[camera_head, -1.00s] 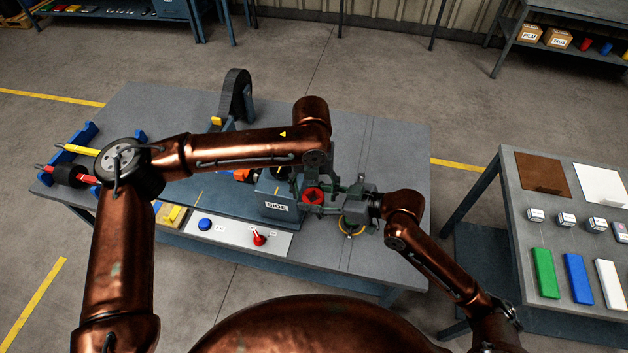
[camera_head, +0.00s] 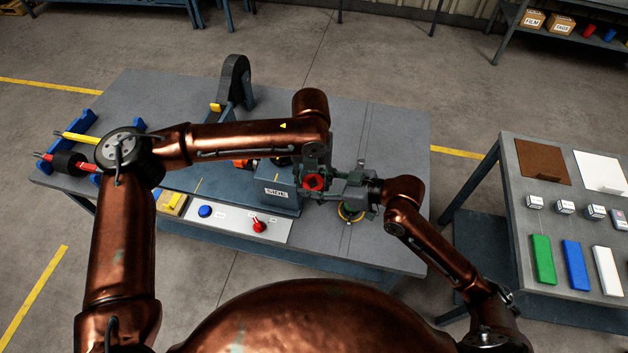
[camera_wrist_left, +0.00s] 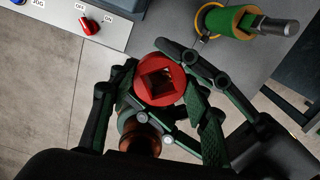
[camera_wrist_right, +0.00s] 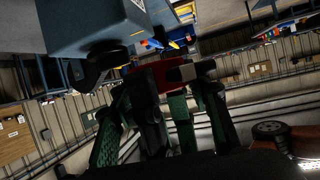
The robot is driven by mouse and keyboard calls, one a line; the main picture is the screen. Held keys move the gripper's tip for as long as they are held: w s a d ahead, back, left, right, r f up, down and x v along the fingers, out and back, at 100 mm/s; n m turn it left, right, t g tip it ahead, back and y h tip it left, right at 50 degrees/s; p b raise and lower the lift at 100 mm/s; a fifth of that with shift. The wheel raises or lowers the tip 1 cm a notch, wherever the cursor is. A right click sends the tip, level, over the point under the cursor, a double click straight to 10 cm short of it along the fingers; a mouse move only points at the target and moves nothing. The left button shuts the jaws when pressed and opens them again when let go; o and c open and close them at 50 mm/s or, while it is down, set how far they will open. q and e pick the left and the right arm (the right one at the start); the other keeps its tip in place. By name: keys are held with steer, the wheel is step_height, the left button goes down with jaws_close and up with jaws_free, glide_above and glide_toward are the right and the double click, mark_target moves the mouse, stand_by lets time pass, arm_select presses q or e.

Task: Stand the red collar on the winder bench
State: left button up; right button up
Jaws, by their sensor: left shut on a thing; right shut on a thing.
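The red collar (camera_head: 314,182), a block with a square hole, is held above the grey bench (camera_head: 385,150), right of the box marked SIDE. It also shows in the left wrist view (camera_wrist_left: 160,78). My left gripper (camera_head: 315,170) reaches down from above and is shut on the collar. My right gripper (camera_head: 328,187) comes in from the right and is also shut on it. In the right wrist view the collar (camera_wrist_right: 150,77) is partly hidden by fingers. No label shows which surface is the winder bench.
The SIDE box (camera_head: 276,190) stands close left of the collar. A green cylinder with a yellow ring (camera_wrist_left: 232,22) is near my grippers. The red switch (camera_head: 259,225) lies in front. A side table (camera_head: 520,170) with colored blocks is right. Bare bench top lies behind the grippers.

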arm_select(q)
steer(key=shift+s+d, duration=0.15)
steer(key=shift+d, duration=0.1)
steer(key=c, duration=0.5)
arm_select(e)
steer(key=shift+s+a+r, duration=0.1)
steer(key=shift+a+r, duration=0.05)
arm_select(q)
steer(key=shift+c, duration=0.3)
arm_select(e)
steer(key=o, duration=1)
arm_select(q)
steer(key=shift+a, duration=0.1)
arm_select(e)
steer(key=o, duration=0.5)
steer(key=shift+c, duration=0.2)
